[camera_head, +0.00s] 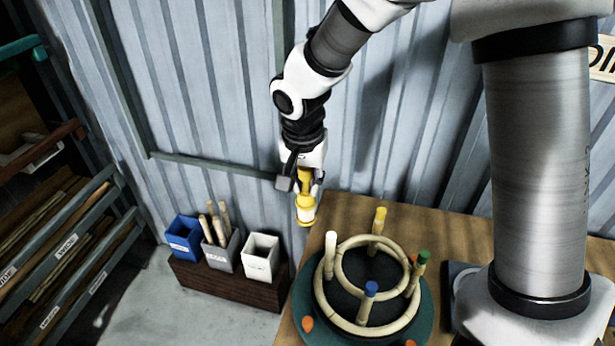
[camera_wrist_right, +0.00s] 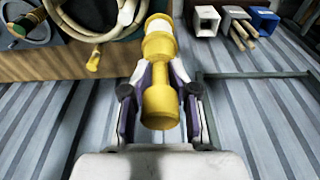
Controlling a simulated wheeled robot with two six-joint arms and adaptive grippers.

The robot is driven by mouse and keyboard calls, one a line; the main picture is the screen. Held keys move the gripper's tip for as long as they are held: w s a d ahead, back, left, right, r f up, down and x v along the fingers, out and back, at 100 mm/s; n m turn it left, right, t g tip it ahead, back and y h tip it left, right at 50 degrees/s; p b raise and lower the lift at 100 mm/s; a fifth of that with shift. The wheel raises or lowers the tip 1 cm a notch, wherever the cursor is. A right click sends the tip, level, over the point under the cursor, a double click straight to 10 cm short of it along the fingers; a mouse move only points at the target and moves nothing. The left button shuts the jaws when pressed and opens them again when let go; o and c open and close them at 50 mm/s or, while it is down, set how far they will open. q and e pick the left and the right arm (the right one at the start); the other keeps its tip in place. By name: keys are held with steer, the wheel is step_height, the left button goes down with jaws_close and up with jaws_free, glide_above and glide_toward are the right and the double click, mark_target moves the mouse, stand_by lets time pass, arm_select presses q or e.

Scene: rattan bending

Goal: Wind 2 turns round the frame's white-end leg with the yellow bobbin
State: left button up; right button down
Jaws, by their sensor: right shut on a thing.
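My right gripper (camera_head: 311,181) is shut on the yellow bobbin (camera_head: 306,207), which hangs near the table's left back edge, apart from the frame. In the right wrist view the bobbin (camera_wrist_right: 160,98) sits between the two fingers (camera_wrist_right: 160,105), with a pale band of winding near its far end. The rattan frame (camera_head: 341,256) has two rings and stands on a dark green round base (camera_head: 421,312). Its white-end leg (camera_head: 330,249) is at the left, below and right of the bobbin. The other legs have yellow, green and blue ends. My left gripper is not seen.
The wooden table (camera_head: 463,228) carries the base. Blue, grey and white bins (camera_head: 261,259) stand on a brown box left of the table. A corrugated wall (camera_head: 215,110) is behind. A rack with rods (camera_head: 50,240) is at far left. My large arm link covers the right side.

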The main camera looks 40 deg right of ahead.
mark_target(308, 218)
step_height(308, 218, down, 10)
steer(key=b, duration=0.7)
steer(key=shift+d, duration=0.15)
steer(key=shift+s+d, duration=0.1)
steer(key=shift+s, duration=0.05)
